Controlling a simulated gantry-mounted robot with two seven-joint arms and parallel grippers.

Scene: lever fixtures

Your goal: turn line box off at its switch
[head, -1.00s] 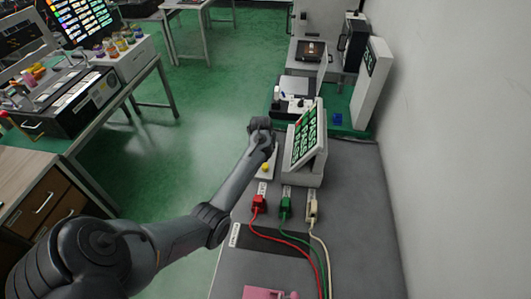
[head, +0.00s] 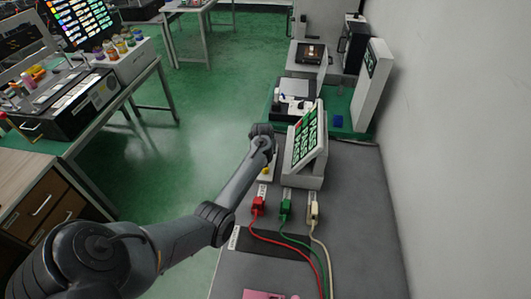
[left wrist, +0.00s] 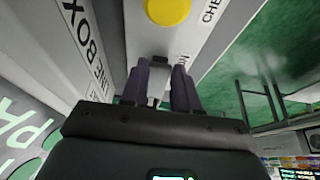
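The line box is a pale narrow panel with a round yellow button; its face shows in the left wrist view (left wrist: 205,35) with "LINE BOX" lettering beside it. In the head view the yellow button (head: 265,171) shows just below my left wrist. My left gripper (left wrist: 160,62) has its two dark fingers apart at the panel, below the yellow button in the left wrist view. A small grey piece, perhaps the switch, shows between the fingers; I cannot tell whether they touch it. In the head view my arm hides the fingertips. My right gripper is not in view.
A white box with a tilted green screen (head: 304,138) stands right beside my left wrist. Red (head: 257,205), green (head: 285,206) and cream (head: 313,210) plugs with cables lie in front. A pink object (head: 263,295) is at the near edge. The wall is at right.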

